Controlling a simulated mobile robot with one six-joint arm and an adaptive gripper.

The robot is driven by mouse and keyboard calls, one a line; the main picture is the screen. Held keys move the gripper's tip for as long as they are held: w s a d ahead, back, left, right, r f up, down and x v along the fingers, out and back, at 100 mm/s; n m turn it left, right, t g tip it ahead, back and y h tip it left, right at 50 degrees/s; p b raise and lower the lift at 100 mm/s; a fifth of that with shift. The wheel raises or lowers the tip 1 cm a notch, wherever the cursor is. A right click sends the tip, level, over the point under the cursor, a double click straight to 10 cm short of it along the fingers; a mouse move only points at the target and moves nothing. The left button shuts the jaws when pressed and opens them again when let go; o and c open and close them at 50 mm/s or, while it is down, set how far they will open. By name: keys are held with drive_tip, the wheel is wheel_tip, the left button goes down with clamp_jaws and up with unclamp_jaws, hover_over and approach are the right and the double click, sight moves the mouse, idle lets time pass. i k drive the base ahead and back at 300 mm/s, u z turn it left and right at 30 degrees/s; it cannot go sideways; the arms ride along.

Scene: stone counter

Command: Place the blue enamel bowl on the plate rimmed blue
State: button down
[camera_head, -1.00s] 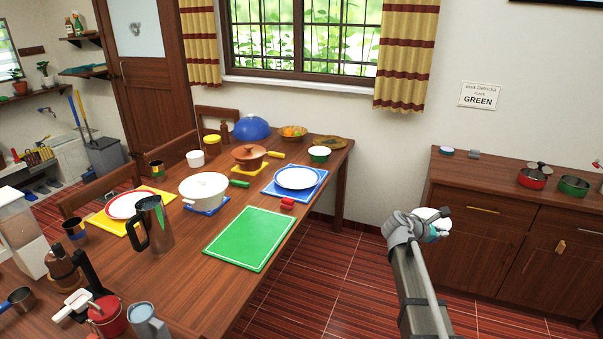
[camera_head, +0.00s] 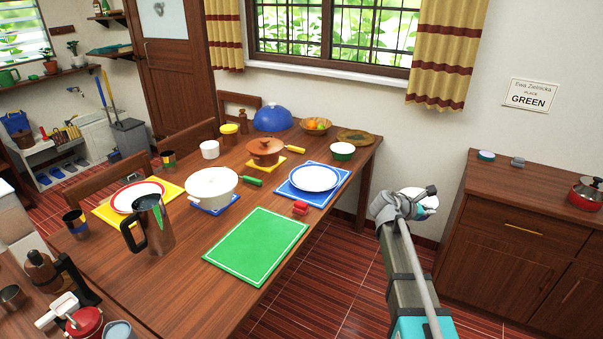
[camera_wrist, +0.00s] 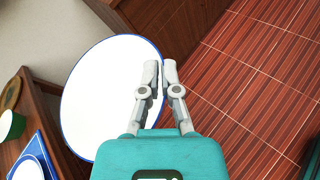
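The plate rimmed blue (camera_head: 314,178) lies flat on a blue mat near the table's right edge; its top is bare. My gripper (camera_wrist: 160,68) is nearly closed on the right rim of a white round vessel with a thin blue rim, which I take for the enamel bowl (camera_wrist: 105,90). In the head view the bowl (camera_head: 428,203) is a small white shape at the end of my arm, partly hidden by my gripper (camera_head: 420,197). It is held over the floor, right of the table and apart from the plate. Its outside is not clearly visible.
A small green bowl (camera_head: 342,151), a red object (camera_head: 300,208) and a brown pot (camera_head: 265,150) stand near the plate. A white pot (camera_head: 211,186) is left of it, a green board (camera_head: 257,245) in front. A wooden cabinet (camera_head: 510,230) stands at right.

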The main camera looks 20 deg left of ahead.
sight(309, 178)
drive_tip(key=u, duration=0.35)
drive_tip(key=i, duration=1.3)
drive_tip(key=u, duration=0.5)
